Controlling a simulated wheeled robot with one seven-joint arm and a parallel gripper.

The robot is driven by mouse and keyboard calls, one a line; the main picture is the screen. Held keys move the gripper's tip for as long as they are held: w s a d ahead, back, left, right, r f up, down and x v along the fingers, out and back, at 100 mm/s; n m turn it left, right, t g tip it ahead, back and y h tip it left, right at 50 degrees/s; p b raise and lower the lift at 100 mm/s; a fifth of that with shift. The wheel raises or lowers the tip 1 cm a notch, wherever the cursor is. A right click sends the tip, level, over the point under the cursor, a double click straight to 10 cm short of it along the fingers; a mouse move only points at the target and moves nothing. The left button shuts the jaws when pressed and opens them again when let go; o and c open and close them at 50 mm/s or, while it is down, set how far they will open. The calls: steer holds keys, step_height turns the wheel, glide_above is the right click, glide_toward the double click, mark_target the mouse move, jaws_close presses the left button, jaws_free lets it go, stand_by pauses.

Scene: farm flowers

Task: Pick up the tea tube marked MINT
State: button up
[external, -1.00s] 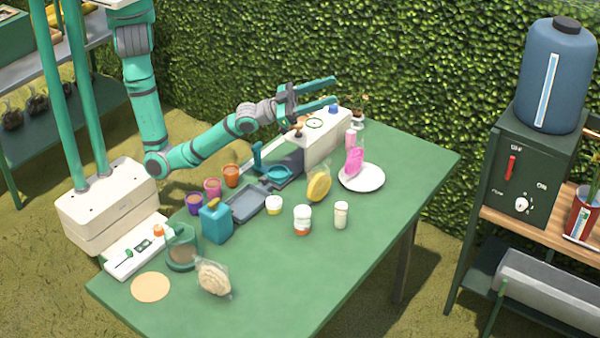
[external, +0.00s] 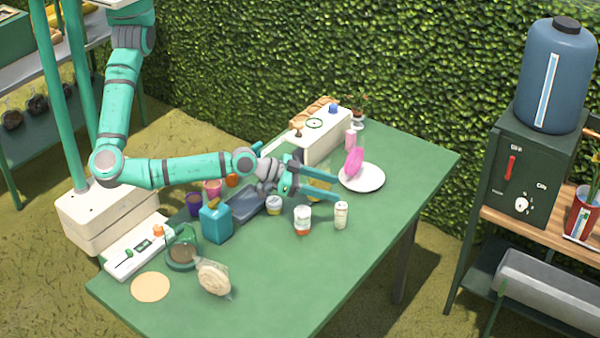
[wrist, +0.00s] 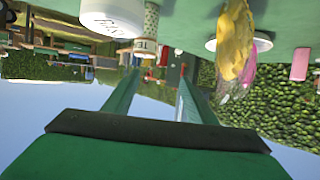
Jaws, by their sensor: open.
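No label reading MINT is legible to me in either view. A slim cream tube (external: 341,216) stands upright on the table, right of a white-lidded jar (external: 303,222). In the upside-down wrist view, a patterned tube (wrist: 151,22) with a partly readable pale label is beside a large white lid (wrist: 112,17). A pink cylinder (external: 350,140) stands behind the white plate and also shows in the wrist view (wrist: 300,64). My gripper (external: 332,186) is open and empty, level above the table, behind the jar and the cream tube. Its fingers (wrist: 158,76) point toward the tube's side of the table.
A white plate (external: 372,182) holds a pink bagged item (external: 353,162). A blue canister (external: 216,222) and several cups stand to the left. The table's (external: 370,255) right front is clear.

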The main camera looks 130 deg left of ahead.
mark_target(337, 207)
steer(key=shift+h, duration=0.6)
steer(key=d+f, duration=0.1)
steer(key=d, duration=0.1)
steer(key=d+f, duration=0.1)
steer(key=shift+w+d+f, duration=0.1)
steer(key=shift+d, duration=0.25)
steer(key=shift+w+d+f, duration=0.1)
steer(key=shift+d+f, duration=0.05)
steer(key=shift+f, duration=0.1)
steer(key=x, duration=0.5)
steer(key=shift+w+f, duration=0.1)
steer(key=w+a+f, duration=0.1)
steer(key=w+a, duration=0.1)
steer(key=shift+w+a+f, duration=0.2)
steer(key=shift+a+f, duration=0.15)
steer(key=shift+a, duration=0.05)
steer(key=shift+w+a+f, duration=0.3)
steer(key=shift+w, duration=0.2)
steer(key=c, duration=1.1)
